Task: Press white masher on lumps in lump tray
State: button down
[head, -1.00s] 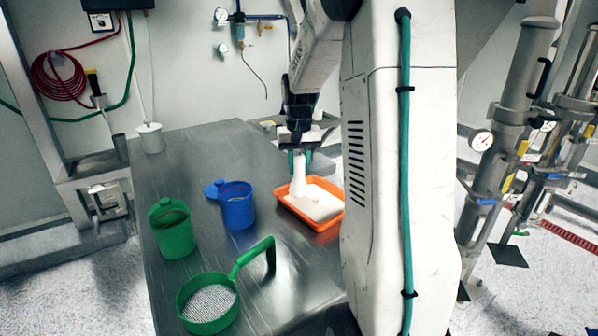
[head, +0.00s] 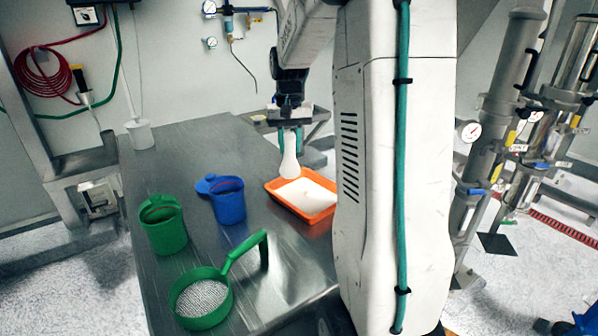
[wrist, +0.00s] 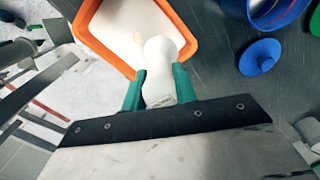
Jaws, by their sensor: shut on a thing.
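The white masher (head: 290,158) is upright in the head view, its foot by the back left part of the orange lump tray (head: 318,212). My gripper (head: 290,135) is shut on the masher's upper part. In the wrist view the green fingers (wrist: 158,90) clasp the masher (wrist: 163,62) from both sides, and its end overlaps the tray (wrist: 90,40). I cannot tell exactly how high the masher's foot is above the tray.
A blue container (head: 229,203) with its lid beside it and a green container (head: 163,225) stand left of the tray. A green sieve (head: 203,298) with a raised handle lies at the table's front. A white pot (head: 140,134) stands at the back left of the steel table (head: 190,150).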

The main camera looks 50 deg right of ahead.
jog(key=s+d+f, duration=0.2)
jog(key=s+f, duration=0.2)
jog(key=f, duration=0.2)
jog(key=shift+d+f, duration=0.15)
jog(key=shift+d, duration=0.15)
jog(key=shift+s+f, duration=0.1)
jog(key=shift+f, duration=0.5)
dwell(1.1)
dwell(0.3)
notch_tip(320, 180, up, 8)
jog(key=shift+f, duration=0.2)
dwell(0.4)
jog(key=shift+s, duration=0.1)
dwell(0.8)
